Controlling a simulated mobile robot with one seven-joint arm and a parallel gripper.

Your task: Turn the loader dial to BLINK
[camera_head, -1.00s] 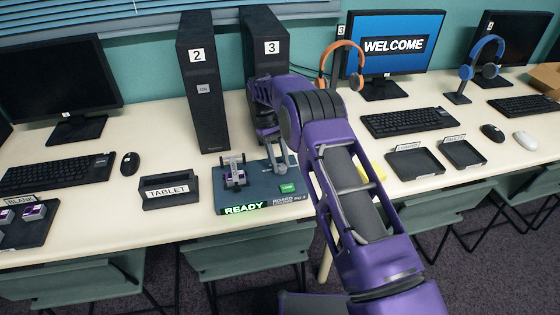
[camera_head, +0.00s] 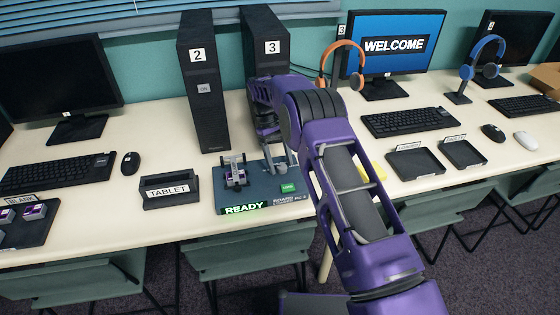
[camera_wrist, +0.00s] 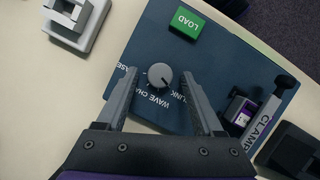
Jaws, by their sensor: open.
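The loader board (camera_head: 230,202) is a dark blue panel on the table with a lit READY sign (camera_head: 246,208). Its round grey dial (camera_wrist: 161,77) shows in the wrist view, with a short dark mark toward its lower right. White lettering around it includes WAVE and partly hidden BLINK and CHASE; I cannot tell which word the mark meets. My gripper (camera_wrist: 158,73) is open, its fingers on either side of the dial, apparently with gaps. In the head view, my arm hides the dial.
A green LOAD button (camera_wrist: 187,22) lies beyond the dial. A clamp (camera_wrist: 268,108) with a purple-and-white piece (camera_wrist: 238,109) stands at the right of the wrist view. The tablet holder (camera_head: 170,193) and tower 2 (camera_head: 207,120) stand near the board.

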